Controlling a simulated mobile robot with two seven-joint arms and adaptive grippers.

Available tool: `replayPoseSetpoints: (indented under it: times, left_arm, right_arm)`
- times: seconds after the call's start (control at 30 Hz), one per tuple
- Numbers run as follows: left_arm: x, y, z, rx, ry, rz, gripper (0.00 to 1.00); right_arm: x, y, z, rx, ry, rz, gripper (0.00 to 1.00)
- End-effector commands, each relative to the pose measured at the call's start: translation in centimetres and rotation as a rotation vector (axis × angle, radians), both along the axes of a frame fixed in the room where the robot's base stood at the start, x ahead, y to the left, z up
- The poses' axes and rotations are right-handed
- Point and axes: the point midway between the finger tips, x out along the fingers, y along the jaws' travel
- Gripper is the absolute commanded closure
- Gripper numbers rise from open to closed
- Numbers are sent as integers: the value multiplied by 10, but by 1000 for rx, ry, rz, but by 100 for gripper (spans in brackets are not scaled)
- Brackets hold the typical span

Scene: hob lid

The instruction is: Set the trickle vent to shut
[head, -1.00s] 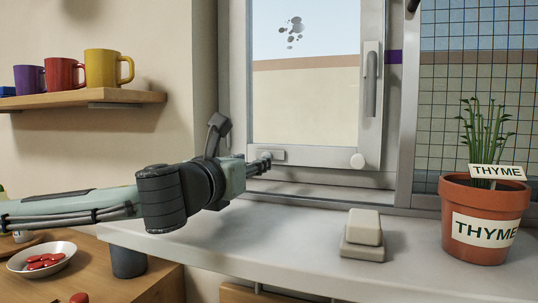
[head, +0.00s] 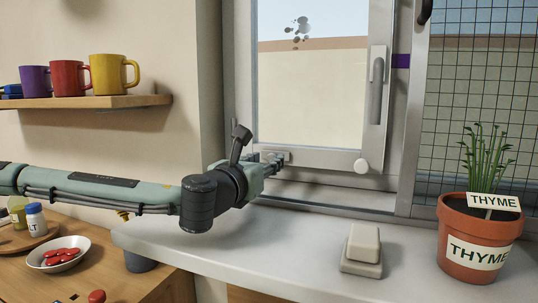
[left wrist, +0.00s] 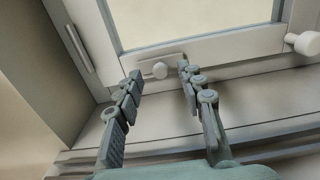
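The trickle vent control (left wrist: 148,66) is a small pale plate with a round knob (left wrist: 160,70) on the lower window rail in the left wrist view. In the head view the plate (head: 284,155) is partly hidden by my left gripper (head: 276,161). In the left wrist view my left gripper (left wrist: 161,74) is open, with one finger on each side of the knob. A gap shows between the knob and each finger, wider on the right. I cannot tell the vent's setting. My right gripper is not in view.
On the sill stand a pale block on a base (head: 362,248) and a thyme pot (head: 470,240). The sill between my arm and the block is clear.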

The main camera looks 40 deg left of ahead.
Motion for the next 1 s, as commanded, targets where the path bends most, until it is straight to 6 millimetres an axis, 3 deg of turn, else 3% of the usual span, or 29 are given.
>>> replayPoseSetpoints:
  times: [0.2, 0.53, 0.83, 1.0]
  left_arm:
    - [22, 6, -1, 1, 1, 1, 61]
    - [26, 6, -1, -1, 1, 0, 61]
    - [26, 6, -1, -1, 0, 0, 97]
    - [26, 6, -1, -1, 0, 1, 100]
  right_arm:
    - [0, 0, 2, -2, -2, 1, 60]
    - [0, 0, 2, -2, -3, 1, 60]
    - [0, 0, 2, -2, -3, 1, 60]
    - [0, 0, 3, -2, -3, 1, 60]
